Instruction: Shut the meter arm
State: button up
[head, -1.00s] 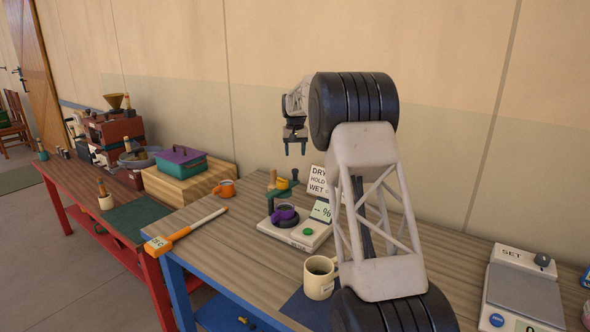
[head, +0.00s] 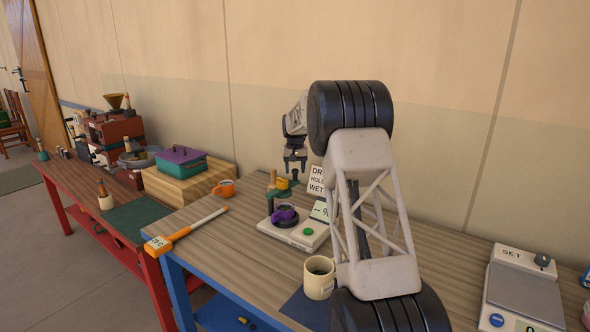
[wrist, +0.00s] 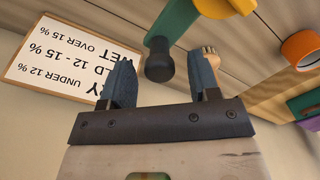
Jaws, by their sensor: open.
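The meter (head: 290,237) is a pale box with a green button on the worktable. A purple cup (head: 284,213) sits on it. The meter arm (head: 277,194), green with a yellow-orange part, stands up behind the cup, raised clear of it. In the wrist view the green arm (wrist: 172,20) crosses the top, and a dark rounded end (wrist: 159,62) shows between my fingers in the picture; I cannot tell its depth. My gripper (head: 296,167) is open, pointing down, just above the arm. It also shows in the wrist view (wrist: 162,75), with nothing gripped.
A moisture sign (head: 316,180) stands right behind the meter, close to my gripper. A mallet-like tool (head: 185,232) lies left. A scale (head: 523,290) is far right.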

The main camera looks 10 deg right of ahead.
grip_shut()
dwell(0.3)
jog(key=s+m, duration=1.7)
jog(key=s, duration=0.3)
jog(key=shift+a, duration=0.35)
grip_release()
dwell(0.3)
